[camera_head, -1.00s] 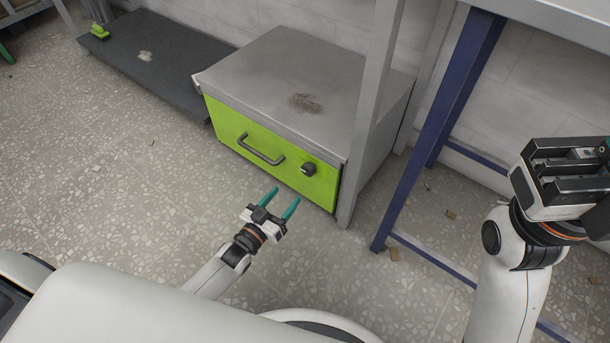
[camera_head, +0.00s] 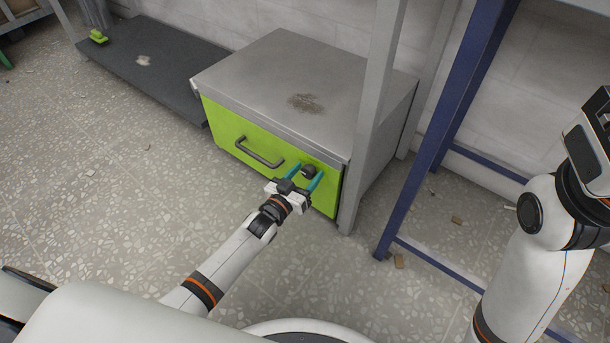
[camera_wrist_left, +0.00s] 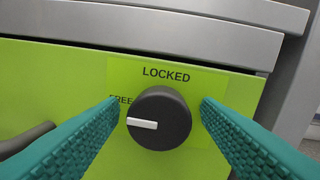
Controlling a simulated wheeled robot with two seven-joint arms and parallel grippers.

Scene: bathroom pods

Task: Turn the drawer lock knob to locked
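The drawer unit has a green front (camera_head: 226,124) and a grey metal top. Its dark round lock knob (camera_head: 309,171) is on the right of the front. In the left wrist view the knob (camera_wrist_left: 160,118) has a white pointer turned left toward the word FREE; LOCKED is printed above it. My left gripper (camera_head: 306,176) is open, with a teal finger on each side of the knob. In the wrist view gaps show between the fingers and the knob. My right gripper (camera_head: 600,122) is at the right edge, partly cut off, its fingers not clearly shown.
A dark drawer handle (camera_head: 259,152) is left of the knob. A grey post (camera_head: 371,115) stands close to the unit's right front corner. A blue table leg (camera_head: 440,135) is farther right. A dark low platform (camera_head: 160,62) lies at the back left. Floor in front is open.

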